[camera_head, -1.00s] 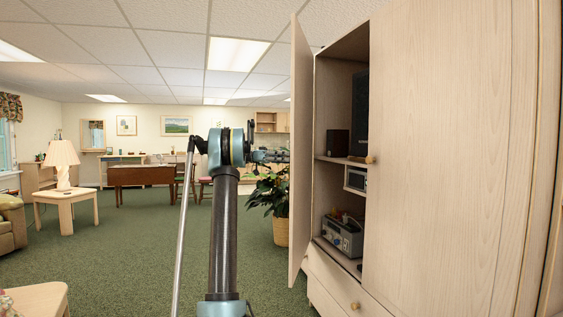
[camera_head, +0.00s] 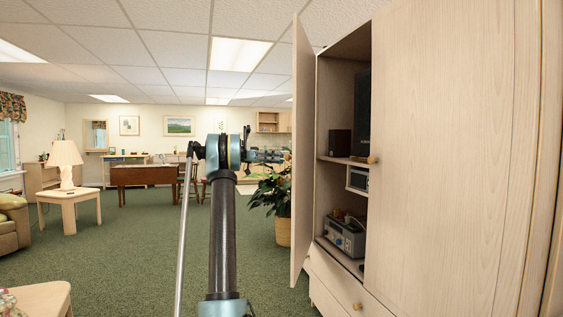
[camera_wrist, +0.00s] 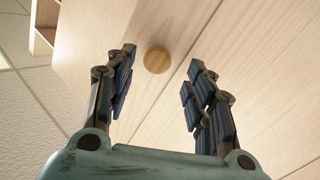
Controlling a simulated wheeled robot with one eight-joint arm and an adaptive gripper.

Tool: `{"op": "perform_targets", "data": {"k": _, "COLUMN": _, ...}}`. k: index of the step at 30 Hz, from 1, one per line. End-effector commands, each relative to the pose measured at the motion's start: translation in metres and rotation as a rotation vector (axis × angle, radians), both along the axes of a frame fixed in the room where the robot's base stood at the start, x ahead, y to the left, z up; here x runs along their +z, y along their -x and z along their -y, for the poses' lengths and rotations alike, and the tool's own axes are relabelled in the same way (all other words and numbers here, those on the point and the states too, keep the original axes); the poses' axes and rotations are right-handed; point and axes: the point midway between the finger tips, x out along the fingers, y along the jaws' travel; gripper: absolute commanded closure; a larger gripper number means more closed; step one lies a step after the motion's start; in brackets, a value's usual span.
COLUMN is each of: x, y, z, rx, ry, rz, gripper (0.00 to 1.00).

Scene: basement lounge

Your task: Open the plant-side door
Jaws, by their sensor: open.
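The plant-side door (camera_head: 303,160) of the pale wood cabinet stands swung out, seen almost edge-on, beside the potted plant (camera_head: 272,195). The cabinet's shelves show between it and the other door (camera_head: 445,160), which is closed and has a round knob (camera_head: 372,160). My gripper (camera_head: 272,157) is just left of the plant-side door at about knob height. In the wrist view my gripper (camera_wrist: 162,62) is open, with a round wooden knob (camera_wrist: 157,60) on a pale panel between its fingertips. No finger clearly touches the knob. The plant-side door's own knob does not show in the head view.
A drawer (camera_head: 345,290) lies below the cabinet opening, and a grey radio-like device (camera_head: 345,236) sits on its lower shelf. Open green carpet (camera_head: 130,255) lies left of my arm. A side table with a lamp (camera_head: 65,165) stands at the left.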

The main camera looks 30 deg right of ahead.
Motion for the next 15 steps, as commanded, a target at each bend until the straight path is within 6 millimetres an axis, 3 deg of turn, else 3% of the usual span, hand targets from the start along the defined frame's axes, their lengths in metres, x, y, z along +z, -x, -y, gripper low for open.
{"op": "perform_targets", "data": {"k": 4, "x": -0.0005, "y": -0.0128, "z": -0.0107, "rx": 0.007, "ry": 0.000, "rz": 0.000, "gripper": 0.51}}
{"op": "perform_targets", "data": {"k": 12, "x": -0.0005, "y": -0.0146, "z": -0.0128, "rx": 0.007, "ry": 0.000, "rz": 0.000, "gripper": 0.51}}
{"op": "perform_targets", "data": {"k": 15, "x": -0.0002, "y": -0.0140, "z": -0.0134, "rx": 0.009, "ry": -0.003, "rz": -0.001, "gripper": 0.71}}
